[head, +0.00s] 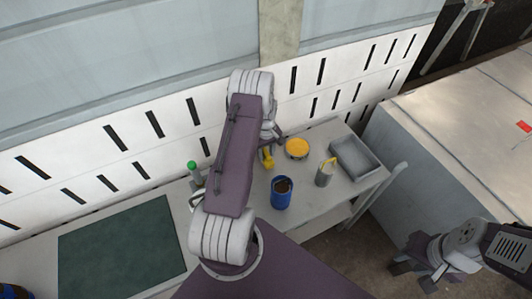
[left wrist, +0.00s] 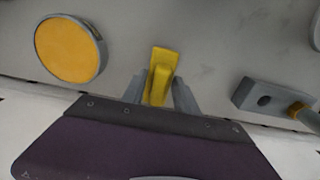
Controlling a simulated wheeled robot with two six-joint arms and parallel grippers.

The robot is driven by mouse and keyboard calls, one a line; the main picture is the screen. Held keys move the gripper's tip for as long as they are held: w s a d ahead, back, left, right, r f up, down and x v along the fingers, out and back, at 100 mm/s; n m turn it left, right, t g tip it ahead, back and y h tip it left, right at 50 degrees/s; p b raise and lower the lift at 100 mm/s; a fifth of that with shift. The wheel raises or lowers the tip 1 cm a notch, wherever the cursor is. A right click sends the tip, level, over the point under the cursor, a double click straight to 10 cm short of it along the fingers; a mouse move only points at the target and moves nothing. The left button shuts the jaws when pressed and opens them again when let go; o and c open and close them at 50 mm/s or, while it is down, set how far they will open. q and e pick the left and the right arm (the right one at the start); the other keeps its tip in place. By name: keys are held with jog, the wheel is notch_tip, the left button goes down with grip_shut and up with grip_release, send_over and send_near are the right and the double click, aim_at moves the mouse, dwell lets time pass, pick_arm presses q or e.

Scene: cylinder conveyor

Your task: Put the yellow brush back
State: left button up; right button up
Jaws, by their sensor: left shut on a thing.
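The yellow brush (head: 267,161) shows above the back of the grey worktable, partly hidden by my left arm. My left gripper (head: 268,148) is shut on it, and its jaws are mostly hidden behind the arm in the head view. In the left wrist view the brush (left wrist: 161,72) stands between the two grey fingers of the left gripper (left wrist: 158,92). I cannot tell whether the brush touches the table. My right gripper (head: 414,277) is at the lower right, away from the table; its fingers look apart and empty.
A round grey dish with a yellow top (head: 297,148), a blue cup (head: 281,199), a grey can with a yellow handle (head: 324,176) and a grey tray (head: 370,171) stand nearby. A green-capped bottle (head: 192,166) and dark green mat (head: 125,245) are left. A holed grey block (left wrist: 257,97) is close.

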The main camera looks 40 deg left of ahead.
aim_at(266, 153)
pick_arm(q)
jog(key=shift+f, duration=0.2)
jog(key=o, duration=1.2)
notch_tip(266, 153, up, 13)
jog(key=s+d+r+m, duration=0.2)
jog(key=s+d+m, duration=0.4)
jog(key=d, duration=0.3)
jog(key=s+d+r+m+t, duration=0.1)
jog(key=s+d+r+m, duration=0.1)
jog(key=s+d+m, duration=0.4)
jog(key=s+d, duration=0.3)
jog(key=d, duration=0.1)
jog(key=shift+s+d+r+b, duration=0.2)
jog(key=shift+s+r+b, duration=0.05)
jog(key=shift+b, duration=0.15)
